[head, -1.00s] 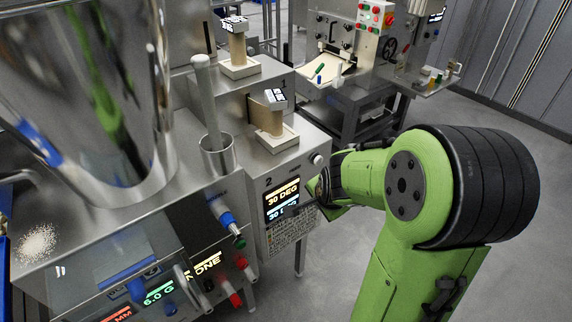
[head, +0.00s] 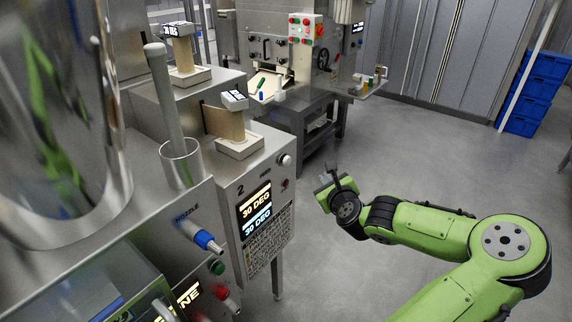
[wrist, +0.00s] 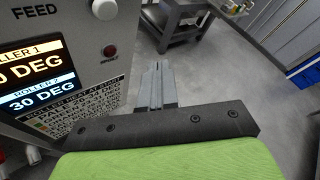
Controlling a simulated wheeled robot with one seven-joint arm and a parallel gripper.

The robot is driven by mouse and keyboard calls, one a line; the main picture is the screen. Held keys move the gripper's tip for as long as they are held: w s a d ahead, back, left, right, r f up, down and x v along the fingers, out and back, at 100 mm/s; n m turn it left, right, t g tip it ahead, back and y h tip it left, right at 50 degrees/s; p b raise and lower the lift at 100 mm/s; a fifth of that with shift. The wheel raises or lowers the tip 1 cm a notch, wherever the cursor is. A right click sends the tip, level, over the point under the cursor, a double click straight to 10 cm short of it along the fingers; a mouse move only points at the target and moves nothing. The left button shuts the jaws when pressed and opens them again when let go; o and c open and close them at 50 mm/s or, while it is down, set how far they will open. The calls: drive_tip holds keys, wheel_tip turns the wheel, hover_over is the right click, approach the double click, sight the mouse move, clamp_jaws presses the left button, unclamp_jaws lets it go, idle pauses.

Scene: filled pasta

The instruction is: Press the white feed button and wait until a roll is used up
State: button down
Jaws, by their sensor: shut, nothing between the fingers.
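The white feed button (head: 285,160) is on the upper right front of the roller panel, beside the small word FEED. In the wrist view the button (wrist: 104,9) is at the top edge, partly cut off, left of and beyond my fingertips. My gripper (head: 332,177) is shut and empty, to the right of the panel and apart from it. In the wrist view its fingers (wrist: 157,72) lie together over the floor. The panel display (head: 256,211) reads 30 DEG for both rollers. A tan sheet (head: 224,124) stands in a white tray on the machine; I cannot tell how much roll is left.
A small dark red button (wrist: 109,51) sits below the feed button. A steel hopper (head: 60,120) and blue-tipped nozzle (head: 207,241) are at the left. Another machine (head: 290,75) stands behind, and blue crates (head: 535,90) far right. The floor between is clear.

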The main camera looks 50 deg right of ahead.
sight(287, 162)
drive_tip(key=w, duration=0.8)
drive_tip(key=shift+w+a, duration=0.4)
drive_tip(key=shift+a, duration=0.05)
idle(1.5)
drive_tip(key=shift+w+p, duration=0.4)
drive_tip(key=shift+w, duration=0.05)
drive_tip(key=shift+w+a, duration=0.1)
drive_tip(key=shift+w, duration=0.3)
idle(0.4)
drive_tip(key=shift+s, duration=0.1)
drive_tip(key=shift+s+p, duration=0.35)
drive_tip(key=shift+s, duration=0.4)
